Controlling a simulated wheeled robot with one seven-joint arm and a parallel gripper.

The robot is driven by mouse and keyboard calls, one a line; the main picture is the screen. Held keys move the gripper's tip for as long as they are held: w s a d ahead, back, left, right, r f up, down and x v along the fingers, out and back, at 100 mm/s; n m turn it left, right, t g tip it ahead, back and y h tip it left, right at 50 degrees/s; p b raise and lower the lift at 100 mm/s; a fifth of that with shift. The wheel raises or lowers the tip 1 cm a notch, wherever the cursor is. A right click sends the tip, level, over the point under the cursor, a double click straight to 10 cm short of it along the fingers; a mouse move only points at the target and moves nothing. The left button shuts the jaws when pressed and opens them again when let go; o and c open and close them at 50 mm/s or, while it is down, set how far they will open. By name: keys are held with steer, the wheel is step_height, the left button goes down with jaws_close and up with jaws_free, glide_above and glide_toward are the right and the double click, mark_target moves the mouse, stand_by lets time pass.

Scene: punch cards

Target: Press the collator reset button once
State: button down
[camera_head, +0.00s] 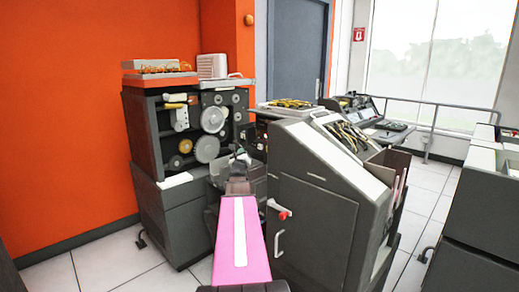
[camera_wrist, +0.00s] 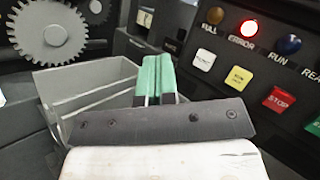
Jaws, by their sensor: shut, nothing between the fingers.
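The collator's control panel (camera_wrist: 245,85) fills the right of the wrist view. On it are a white button (camera_wrist: 204,60), a yellow button (camera_wrist: 239,78), a red STOP button (camera_wrist: 279,100) and part of a green button (camera_wrist: 314,126). The labels on the white and yellow buttons are too small to read surely, so I cannot tell which is reset. The ERROR lamp (camera_wrist: 249,28) above glows red. My gripper (camera_wrist: 158,70) is shut and empty, its green fingertips left of the white button, apart from it. In the head view my gripper (camera_head: 239,162) is by the dark geared machine.
A clear-sided bin (camera_wrist: 85,90) lies left of and below my fingers, with a large gear (camera_wrist: 52,32) behind it. In the head view a grey slanted cabinet (camera_head: 312,205) stands close on the right. An orange wall (camera_head: 65,110) is at left.

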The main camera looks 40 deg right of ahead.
steer(key=d, duration=0.8)
steer(key=shift+w+d, duration=0.35)
steer(key=shift+w, duration=0.05)
steer(key=shift+d, duration=0.1)
stand_by(1.9)
steer(key=shift+d, duration=0.35)
steer(key=shift+w+d, duration=0.1)
steer(key=shift+d, duration=0.45)
stand_by(0.7)
steer(key=shift+a, duration=1)
steer(key=shift+s+a, duration=0.15)
steer(key=shift+a, duration=1.1)
steer(key=shift+s+a, duration=0.15)
steer(key=shift+a, duration=1.1)
